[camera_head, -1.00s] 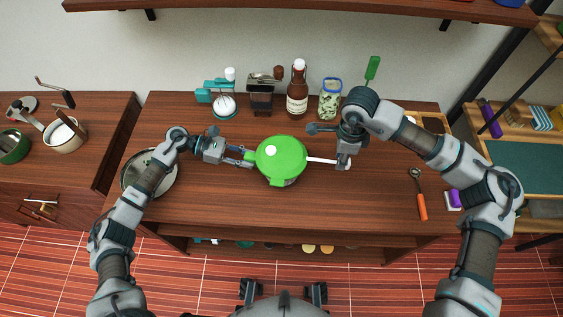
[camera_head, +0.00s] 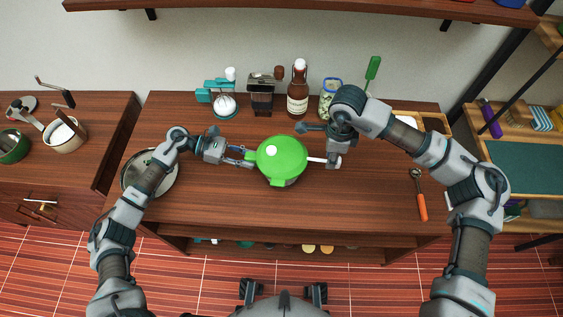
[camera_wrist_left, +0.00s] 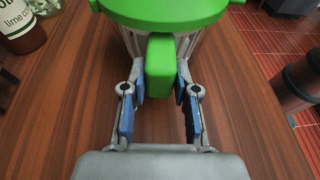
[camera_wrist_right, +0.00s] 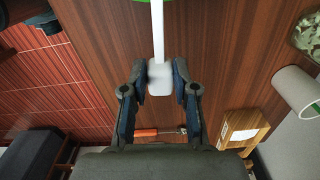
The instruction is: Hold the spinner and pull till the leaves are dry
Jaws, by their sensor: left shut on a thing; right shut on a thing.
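The salad spinner (camera_head: 281,158) has a round green lid and stands near the middle of the wooden counter. My left gripper (camera_head: 246,156) is shut on the green tab (camera_wrist_left: 161,65) at the spinner's left side, with a blue-padded finger on each side of it. My right gripper (camera_head: 334,162) is shut on the white pull handle (camera_wrist_right: 160,77). A white strap (camera_head: 316,160) runs straight from the handle to the spinner's right side. The leaves inside are hidden by the lid.
A metal pan (camera_head: 150,180) sits under my left forearm. A brown bottle (camera_head: 298,92), a jar (camera_head: 329,98) and a black appliance (camera_head: 261,98) line the back. An orange-handled tool (camera_head: 421,203) lies at the right. The counter's front is clear.

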